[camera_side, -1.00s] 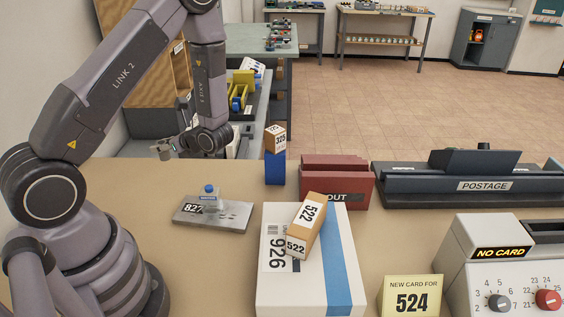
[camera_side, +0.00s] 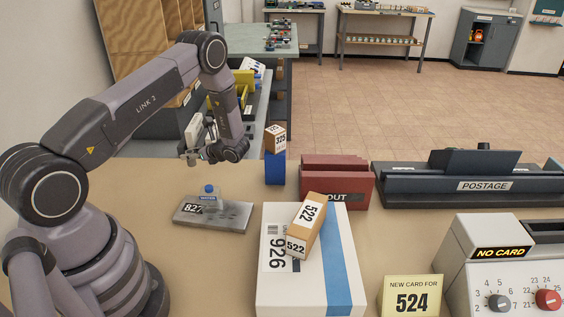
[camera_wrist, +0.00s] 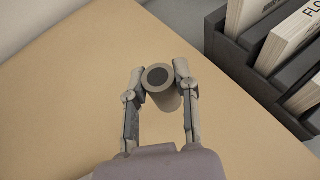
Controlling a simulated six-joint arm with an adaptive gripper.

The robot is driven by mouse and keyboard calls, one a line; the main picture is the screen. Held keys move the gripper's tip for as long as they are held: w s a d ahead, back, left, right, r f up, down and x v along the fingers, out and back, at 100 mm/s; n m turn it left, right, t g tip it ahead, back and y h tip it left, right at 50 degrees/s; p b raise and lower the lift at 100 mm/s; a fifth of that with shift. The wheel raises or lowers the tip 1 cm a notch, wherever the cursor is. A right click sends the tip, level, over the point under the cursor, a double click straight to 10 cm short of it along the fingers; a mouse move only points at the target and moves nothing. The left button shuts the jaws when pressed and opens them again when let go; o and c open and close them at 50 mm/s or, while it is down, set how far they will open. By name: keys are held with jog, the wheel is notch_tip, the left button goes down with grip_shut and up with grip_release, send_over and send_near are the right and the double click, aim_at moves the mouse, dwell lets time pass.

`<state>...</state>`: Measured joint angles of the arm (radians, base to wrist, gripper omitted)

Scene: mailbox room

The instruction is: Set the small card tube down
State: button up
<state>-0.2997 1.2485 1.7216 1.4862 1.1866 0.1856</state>
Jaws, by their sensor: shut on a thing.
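The small card tube (camera_wrist: 171,99) is grey-brown with a dark round opening at its end. In the wrist view it sits between the two fingers of my gripper (camera_wrist: 160,77), which is shut on it. Tan tabletop shows around the tube. I cannot tell whether its far end touches the table. In the side view my gripper (camera_side: 188,158) is over the far left part of the table, low and beyond the grey plate. The tube is too small to make out clearly there.
A dark rack (camera_wrist: 255,70) of white cards stands right of the tube in the wrist view. In the side view, a grey plate (camera_side: 232,214) bears a small bottle (camera_side: 209,193). A blue block (camera_side: 275,170) and white box (camera_side: 280,285) stand to the right.

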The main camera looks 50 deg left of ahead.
aim_at(193, 163)
jog(key=shift+w+a+f, duration=0.1)
jog(key=shift+f, duration=0.85)
jog(key=shift+w+a+f, duration=0.1)
jog(key=shift+f, duration=0.8)
jog(key=shift+f, duration=0.15)
jog(key=o, duration=0.8)
